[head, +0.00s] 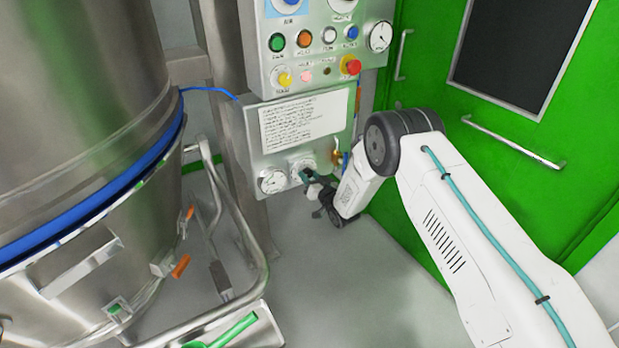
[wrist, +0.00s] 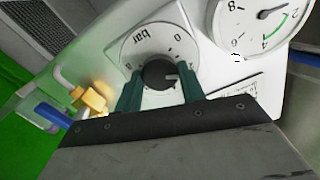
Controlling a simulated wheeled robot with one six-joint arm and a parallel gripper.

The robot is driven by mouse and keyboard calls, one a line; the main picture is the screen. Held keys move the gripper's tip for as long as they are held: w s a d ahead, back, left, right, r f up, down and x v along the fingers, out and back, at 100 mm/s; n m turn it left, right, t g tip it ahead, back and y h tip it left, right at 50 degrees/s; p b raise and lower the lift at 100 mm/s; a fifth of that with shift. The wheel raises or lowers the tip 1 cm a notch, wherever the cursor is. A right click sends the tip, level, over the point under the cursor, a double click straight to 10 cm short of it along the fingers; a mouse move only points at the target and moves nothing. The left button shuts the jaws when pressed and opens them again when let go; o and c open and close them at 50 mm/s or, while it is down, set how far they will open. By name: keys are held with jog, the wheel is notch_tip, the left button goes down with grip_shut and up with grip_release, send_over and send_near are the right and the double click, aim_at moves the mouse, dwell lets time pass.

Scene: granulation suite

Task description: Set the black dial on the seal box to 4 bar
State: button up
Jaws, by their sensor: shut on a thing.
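The seal box (head: 262,152) is the lower grey box on the post, with a printed notice on its front. Its black dial (wrist: 158,74) sits on a round white scale plate (wrist: 150,42) marked "bar", which appears upside down in the wrist view. A pale mark on the dial points right in that view; the number beside it is hard to read. My gripper (wrist: 159,88) is shut on the dial, one green finger on each side. In the head view my gripper (head: 310,180) reaches the box front and largely hides the dial.
A pressure gauge (wrist: 262,22) sits beside the dial; it also shows in the head view (head: 272,181). A brass fitting (wrist: 92,101) with a blue part is on the other side. A control panel (head: 315,55) is above. A large steel vessel (head: 80,130) stands left.

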jog(key=m, duration=1.2)
jog(key=shift+f, duration=0.1)
jog(key=shift+m, duration=0.3)
dwell(0.3)
jog(key=o, duration=1)
jog(key=shift+c, duration=0.2)
jog(key=shift+s+d, duration=0.1)
jog(key=v, duration=0.7)
jog(key=shift+s+d, duration=0.2)
jog(key=shift+s, duration=0.1)
